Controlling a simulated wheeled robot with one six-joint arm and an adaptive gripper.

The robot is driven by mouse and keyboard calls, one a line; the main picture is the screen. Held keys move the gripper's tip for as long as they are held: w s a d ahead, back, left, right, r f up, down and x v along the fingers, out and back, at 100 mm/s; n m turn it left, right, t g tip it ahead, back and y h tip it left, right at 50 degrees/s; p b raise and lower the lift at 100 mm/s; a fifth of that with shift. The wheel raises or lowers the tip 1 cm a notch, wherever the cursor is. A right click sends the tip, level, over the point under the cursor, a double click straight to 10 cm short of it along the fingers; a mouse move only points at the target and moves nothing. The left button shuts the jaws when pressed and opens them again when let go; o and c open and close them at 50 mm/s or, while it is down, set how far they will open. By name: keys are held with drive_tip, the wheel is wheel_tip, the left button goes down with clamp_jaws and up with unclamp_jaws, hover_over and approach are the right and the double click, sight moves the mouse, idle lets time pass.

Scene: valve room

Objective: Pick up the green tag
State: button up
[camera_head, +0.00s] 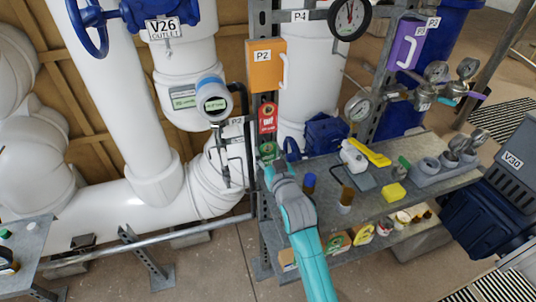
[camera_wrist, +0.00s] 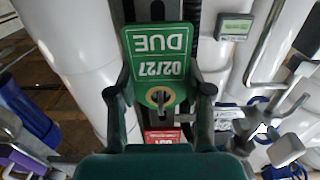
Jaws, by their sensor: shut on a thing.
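In the head view the green tag (camera_head: 267,150) shows on the grey upright post, below a red tag (camera_head: 267,117). My gripper (camera_head: 270,168) is at its lower end and partly hides it.
An orange P2 box (camera_head: 266,66) is higher on the post. White pipes (camera_head: 150,150) stand at left. A lower shelf holds several small items.

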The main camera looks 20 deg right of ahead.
drive_tip(key=shift+r, duration=0.2)
drive_tip(key=shift+s, duration=0.2)
drive_tip(key=s, duration=1.7)
drive_tip(key=shift+s, duration=0.35)
drive_tip(key=shift+r, duration=0.1)
